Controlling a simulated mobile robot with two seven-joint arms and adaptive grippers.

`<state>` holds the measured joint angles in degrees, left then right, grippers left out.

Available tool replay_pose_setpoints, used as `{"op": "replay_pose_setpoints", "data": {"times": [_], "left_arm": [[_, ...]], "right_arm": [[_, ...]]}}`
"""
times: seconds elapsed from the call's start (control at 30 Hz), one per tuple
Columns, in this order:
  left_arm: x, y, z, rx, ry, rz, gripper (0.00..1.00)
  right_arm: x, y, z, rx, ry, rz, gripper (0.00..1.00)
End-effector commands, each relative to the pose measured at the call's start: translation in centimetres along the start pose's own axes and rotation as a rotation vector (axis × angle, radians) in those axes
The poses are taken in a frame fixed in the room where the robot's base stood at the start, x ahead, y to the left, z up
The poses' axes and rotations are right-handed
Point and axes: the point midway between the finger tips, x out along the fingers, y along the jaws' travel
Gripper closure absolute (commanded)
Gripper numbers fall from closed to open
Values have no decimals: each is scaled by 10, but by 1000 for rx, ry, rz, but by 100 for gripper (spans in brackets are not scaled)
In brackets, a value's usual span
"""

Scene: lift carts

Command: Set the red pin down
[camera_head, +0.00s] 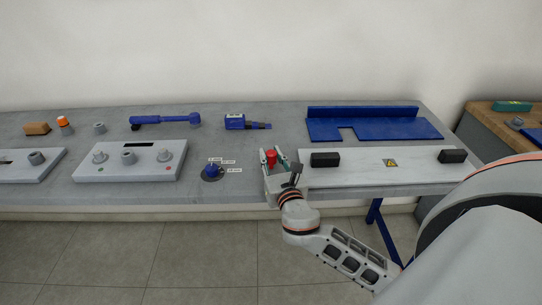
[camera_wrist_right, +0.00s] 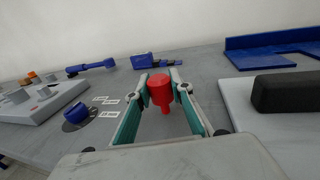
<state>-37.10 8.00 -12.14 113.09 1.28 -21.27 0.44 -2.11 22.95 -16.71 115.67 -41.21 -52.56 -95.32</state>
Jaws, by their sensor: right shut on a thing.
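The red pin (camera_head: 271,157) is upright between the fingertips of my right gripper (camera_head: 276,160), at the front part of the grey table. In the right wrist view the red pin (camera_wrist_right: 160,90) has a wide head and a narrower lower end, and both fingers of my right gripper (camera_wrist_right: 163,84) close on its head. The lower end shows against the grey table top; I cannot tell whether it touches. My left gripper is not in view.
A blue knob on a dark round base (camera_head: 211,171) with small labels lies left of the gripper. A white plate (camera_head: 350,175) with black blocks lies to the right. A grey panel (camera_head: 115,172) stands further left. The grey table (camera_head: 245,150) is bare behind the gripper.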

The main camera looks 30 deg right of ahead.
Motion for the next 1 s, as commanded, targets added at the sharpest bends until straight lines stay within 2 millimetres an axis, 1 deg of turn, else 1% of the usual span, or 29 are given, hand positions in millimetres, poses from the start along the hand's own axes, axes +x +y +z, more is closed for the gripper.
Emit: {"op": "replay_pose_setpoints", "data": {"times": [0.03,0.07,0.1,0.13,0.43,0.53,0.67,1.0], "left_arm": [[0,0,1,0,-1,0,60],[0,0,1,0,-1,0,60],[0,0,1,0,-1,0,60],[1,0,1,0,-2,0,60],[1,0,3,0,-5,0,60],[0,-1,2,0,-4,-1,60],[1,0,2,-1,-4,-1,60],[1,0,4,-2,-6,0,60]], "right_arm": [[0,0,-3,0,1,0,100],[0,0,-2,0,1,0,73],[0,0,-2,0,1,0,63],[0,0,-2,0,1,0,62],[0,0,-1,0,1,0,62],[0,0,4,1,0,1,62],[-18,1,0,1,4,3,62],[-86,0,0,1,5,2,62]]}}
